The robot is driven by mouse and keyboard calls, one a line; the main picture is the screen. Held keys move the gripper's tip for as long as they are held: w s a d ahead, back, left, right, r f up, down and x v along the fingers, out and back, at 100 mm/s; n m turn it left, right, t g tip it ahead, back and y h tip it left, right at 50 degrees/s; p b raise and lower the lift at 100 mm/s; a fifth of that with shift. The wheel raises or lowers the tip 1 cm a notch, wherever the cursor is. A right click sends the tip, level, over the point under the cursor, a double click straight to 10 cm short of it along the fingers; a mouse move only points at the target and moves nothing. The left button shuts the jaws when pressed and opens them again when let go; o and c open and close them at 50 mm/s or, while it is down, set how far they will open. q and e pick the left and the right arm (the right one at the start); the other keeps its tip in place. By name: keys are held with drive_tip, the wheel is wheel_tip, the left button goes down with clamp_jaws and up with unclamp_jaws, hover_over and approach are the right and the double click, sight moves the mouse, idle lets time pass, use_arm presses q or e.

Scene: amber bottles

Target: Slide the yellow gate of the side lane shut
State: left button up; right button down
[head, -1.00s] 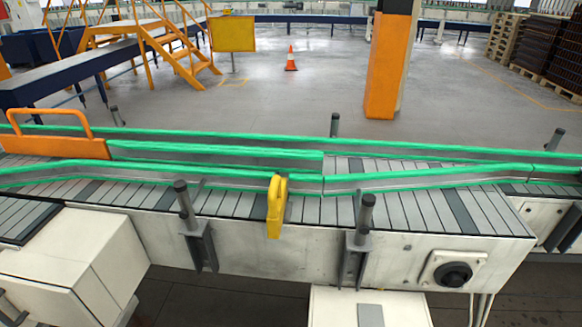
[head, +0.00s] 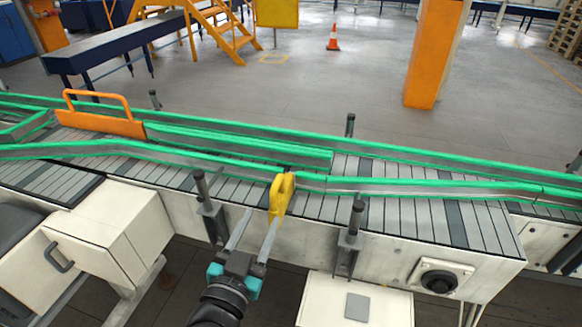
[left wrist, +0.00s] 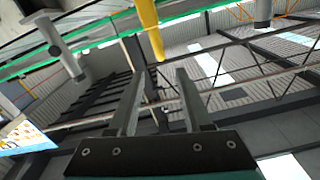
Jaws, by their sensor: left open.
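The gripper holds nothing, and I cannot see any contact. My right gripper is out of view.
An orange gate (head: 100,122) with a handle stands across the conveyor at left. Dark posts on brackets (head: 208,208) and (head: 350,240) flank the yellow gate on the near side. A white box (head: 355,305) and a dark knob (head: 440,280) are at lower right.

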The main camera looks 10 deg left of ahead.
sight(279, 177)
use_arm(q)
drive_tip(key=w+p, duration=0.1)
drive_tip(key=w, duration=1.4)
drive_tip(key=shift+w+d, duration=0.1)
drive_tip(key=shift+d, duration=0.05)
clamp_jaws()
idle(1.2)
